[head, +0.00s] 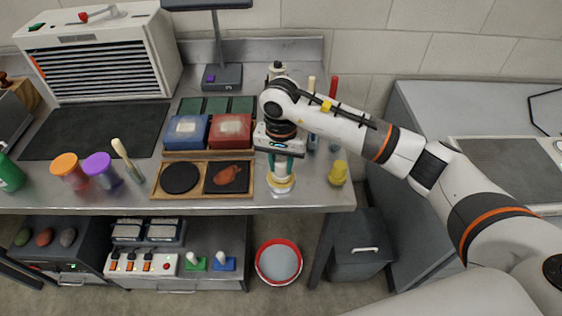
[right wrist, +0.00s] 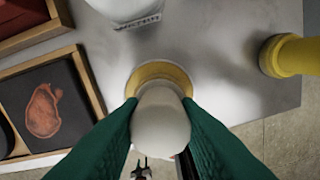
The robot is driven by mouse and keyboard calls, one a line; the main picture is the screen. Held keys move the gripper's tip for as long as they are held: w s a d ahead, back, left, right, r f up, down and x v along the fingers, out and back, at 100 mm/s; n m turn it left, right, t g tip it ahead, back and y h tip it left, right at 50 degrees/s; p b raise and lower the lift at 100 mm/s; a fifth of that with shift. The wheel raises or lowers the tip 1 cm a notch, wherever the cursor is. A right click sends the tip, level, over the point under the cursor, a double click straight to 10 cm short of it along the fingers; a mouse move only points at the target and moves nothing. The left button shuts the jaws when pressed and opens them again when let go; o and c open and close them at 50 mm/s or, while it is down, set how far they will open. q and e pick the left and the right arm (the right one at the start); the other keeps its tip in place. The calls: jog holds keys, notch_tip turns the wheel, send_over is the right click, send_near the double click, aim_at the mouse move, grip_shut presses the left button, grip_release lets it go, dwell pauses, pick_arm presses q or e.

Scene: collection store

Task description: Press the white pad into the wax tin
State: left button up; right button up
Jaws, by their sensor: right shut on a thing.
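My right gripper (head: 281,163) points down at the front right of the metal bench, its green fingers shut on the white pad (head: 282,170). In the right wrist view the pad (right wrist: 160,118) is a rounded white knob between the fingertips. The wax tin (head: 281,188), round with yellow wax, stands upright on the bench directly under the pad. The pad hides the tin's middle, and the tin's yellow ring (right wrist: 158,71) shows around it. I cannot tell whether the pad's underside touches the wax. My left gripper is not in view.
A wooden tray (head: 203,195) with a black disc and a reddish piece lies left of the tin. A yellow object (head: 338,173) stands to the right near the bench edge. Red (head: 231,131) and blue (head: 186,132) boxes stand behind. A bucket (head: 279,262) is on the floor below.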

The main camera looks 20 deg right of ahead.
aim_at(281, 162)
jog(key=shift+r+p, duration=1.1)
jog(key=shift+r, duration=2.25)
